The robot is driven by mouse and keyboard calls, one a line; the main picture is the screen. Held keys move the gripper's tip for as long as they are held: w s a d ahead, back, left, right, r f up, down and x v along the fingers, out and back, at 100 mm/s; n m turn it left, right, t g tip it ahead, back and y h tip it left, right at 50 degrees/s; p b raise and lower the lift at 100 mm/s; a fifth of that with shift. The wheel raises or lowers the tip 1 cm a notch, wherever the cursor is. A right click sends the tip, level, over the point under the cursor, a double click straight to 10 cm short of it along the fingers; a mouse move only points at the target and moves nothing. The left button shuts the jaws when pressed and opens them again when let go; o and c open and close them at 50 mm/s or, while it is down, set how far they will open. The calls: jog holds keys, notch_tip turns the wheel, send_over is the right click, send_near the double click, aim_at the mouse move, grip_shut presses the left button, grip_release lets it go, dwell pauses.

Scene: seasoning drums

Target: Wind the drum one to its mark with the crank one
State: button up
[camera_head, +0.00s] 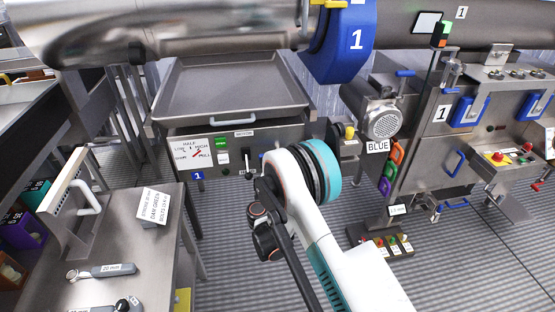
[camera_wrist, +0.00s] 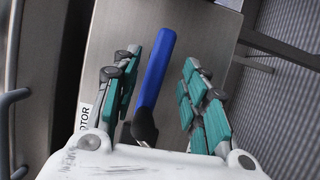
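The steel drum (camera_head: 150,32) lies across the top of the head view, with a blue band (camera_head: 340,45) marked 1. Below it is a machine front with a MOTOR label (camera_head: 244,134) and a blue 1 tag (camera_head: 198,176). In the wrist view a blue handle (camera_wrist: 155,68) on a dark base, likely the crank one, stands against a steel panel by a partly hidden MOTOR label (camera_wrist: 84,118). My gripper (camera_wrist: 162,60) is open, with teal fingers on both sides of the handle and gaps visible. In the head view my arm hides the gripper. The drum's mark is not distinguishable.
A steel tray (camera_head: 235,112) sits above the machine front. A bench (camera_head: 120,235) with hand tools is at the left. A control cabinet (camera_head: 440,130) with blue handles and a floor button box (camera_head: 385,246) stand at the right. Ribbed floor (camera_head: 225,270) is clear between them.

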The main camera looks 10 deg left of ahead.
jog(key=s, duration=0.2)
jog(key=shift+s+a, duration=0.1)
jog(key=shift+s, duration=0.2)
